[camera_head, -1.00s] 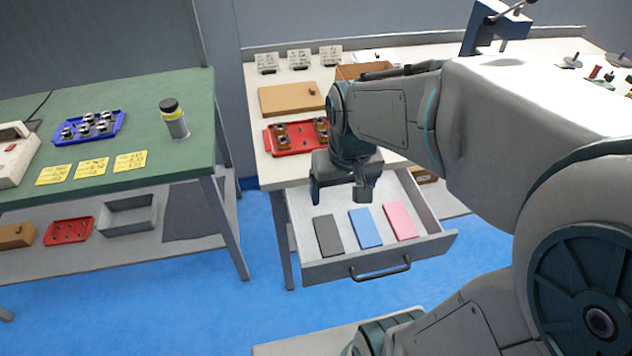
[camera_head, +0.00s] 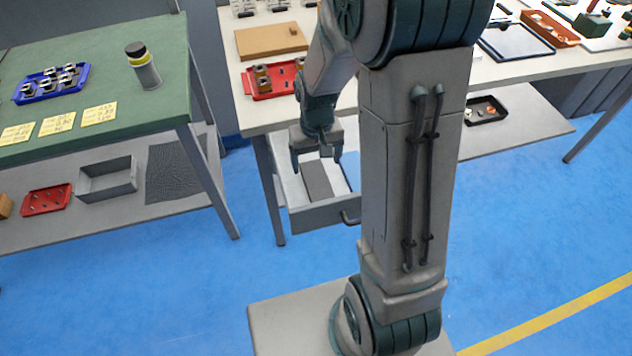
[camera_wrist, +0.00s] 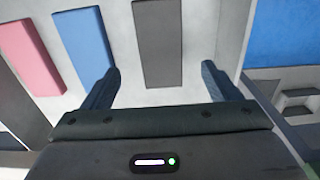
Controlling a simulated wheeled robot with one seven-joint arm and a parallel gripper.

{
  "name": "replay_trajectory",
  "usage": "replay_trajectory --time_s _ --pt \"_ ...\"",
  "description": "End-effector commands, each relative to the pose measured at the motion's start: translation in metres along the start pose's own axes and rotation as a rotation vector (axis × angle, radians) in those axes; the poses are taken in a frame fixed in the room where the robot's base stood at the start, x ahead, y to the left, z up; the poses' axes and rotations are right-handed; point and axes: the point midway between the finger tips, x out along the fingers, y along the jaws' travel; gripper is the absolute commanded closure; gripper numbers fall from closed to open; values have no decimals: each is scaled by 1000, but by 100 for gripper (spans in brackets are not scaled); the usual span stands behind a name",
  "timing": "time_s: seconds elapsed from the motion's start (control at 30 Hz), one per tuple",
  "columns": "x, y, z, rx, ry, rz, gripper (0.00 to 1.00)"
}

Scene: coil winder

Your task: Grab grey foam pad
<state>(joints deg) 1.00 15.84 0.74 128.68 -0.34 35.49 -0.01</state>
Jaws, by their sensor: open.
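The grey foam pad (camera_wrist: 158,42) is a flat dark grey block lying in an open drawer. In the wrist view it lies ahead of my gripper (camera_wrist: 160,82), lined up between the two spread fingers and apart from them. In the head view the grey pad (camera_head: 317,180) shows just below my gripper (camera_head: 316,166), which points down over the drawer (camera_head: 325,216). My gripper is open and empty. A blue pad (camera_wrist: 82,45) lies left of the grey one in the wrist view, and a pink pad (camera_wrist: 30,55) lies farther left.
The drawer's walls stand close around the pads. A red tray (camera_head: 268,82) with parts and a brown board (camera_head: 270,41) are on the table above. At left is a green bench (camera_head: 95,60) with a blue tray (camera_head: 48,84). Blue floor lies open at right.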

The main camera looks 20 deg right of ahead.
Motion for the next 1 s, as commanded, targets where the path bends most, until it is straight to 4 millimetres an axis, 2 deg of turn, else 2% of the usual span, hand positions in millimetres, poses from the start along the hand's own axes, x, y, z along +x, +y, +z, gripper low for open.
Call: replay_trajectory --time_s 0.23,0.5,0.8,0.83,0.9,1.0 --pt "20 0 2 0 -3 0 18" --pt "58 -1 4 0 -3 0 18" --pt "62 -1 3 0 0 0 18" --pt "62 -1 3 0 0 0 24" --pt "62 -1 3 0 0 0 43" --pt "62 -1 3 0 0 0 66"
